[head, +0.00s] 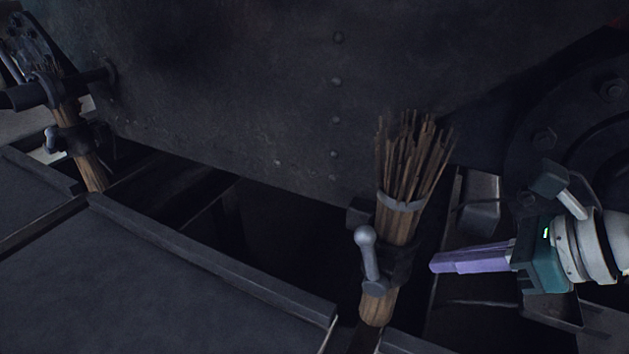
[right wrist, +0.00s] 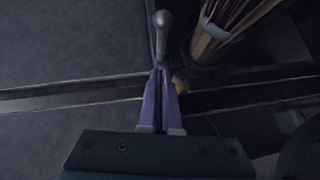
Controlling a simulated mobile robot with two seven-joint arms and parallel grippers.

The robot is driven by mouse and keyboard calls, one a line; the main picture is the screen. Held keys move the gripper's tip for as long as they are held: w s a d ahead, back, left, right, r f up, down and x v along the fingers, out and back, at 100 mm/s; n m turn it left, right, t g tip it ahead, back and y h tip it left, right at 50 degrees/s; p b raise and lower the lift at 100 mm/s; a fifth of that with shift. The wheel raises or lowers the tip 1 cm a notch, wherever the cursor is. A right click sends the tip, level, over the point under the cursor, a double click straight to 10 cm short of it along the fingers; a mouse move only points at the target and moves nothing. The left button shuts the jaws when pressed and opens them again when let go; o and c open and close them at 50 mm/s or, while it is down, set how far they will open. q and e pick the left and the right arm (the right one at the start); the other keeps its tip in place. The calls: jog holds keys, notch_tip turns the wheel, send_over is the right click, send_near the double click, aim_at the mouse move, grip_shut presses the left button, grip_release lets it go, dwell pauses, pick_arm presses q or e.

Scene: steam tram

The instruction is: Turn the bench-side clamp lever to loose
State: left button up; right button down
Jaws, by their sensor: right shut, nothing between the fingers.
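A grey clamp lever (head: 369,262) with a ball end stands nearly upright in the head view, leaning slightly left from its pivot. Its dark clamp (head: 401,262) is around a bundle of brown twigs (head: 400,205). My right gripper (head: 434,265) has purple fingers, shut and empty, to the right of the clamp and pointing left. In the right wrist view the lever (right wrist: 161,42) lies straight ahead of the fingertips (right wrist: 160,74); whether they touch cannot be told. The twig bundle (right wrist: 228,30) is to its right. My left gripper is not in view.
A second clamp (head: 70,137) holds another bundle (head: 90,168) at the far left. A dark riveted metal wall (head: 240,90) stands behind. Flat dark panels (head: 130,285) with raised edges lie in front, with a dark gap between. A bolted round plate (head: 575,120) is at right.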

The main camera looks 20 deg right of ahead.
aim_at(375, 258)
jog(key=x, duration=0.2)
jog(key=b+x, duration=0.1)
jog(key=x, duration=0.2)
jog(key=r+b+x, duration=0.1)
jog(key=x, duration=0.1)
jog(key=shift+w+a+f, duration=0.25)
jog(key=shift+w+a, duration=0.05)
jog(key=shift+w, duration=0.3)
jog(key=shift+w+a+f, duration=0.1)
jog(key=shift+w+a, duration=0.1)
jog(key=shift+w, duration=0.3)
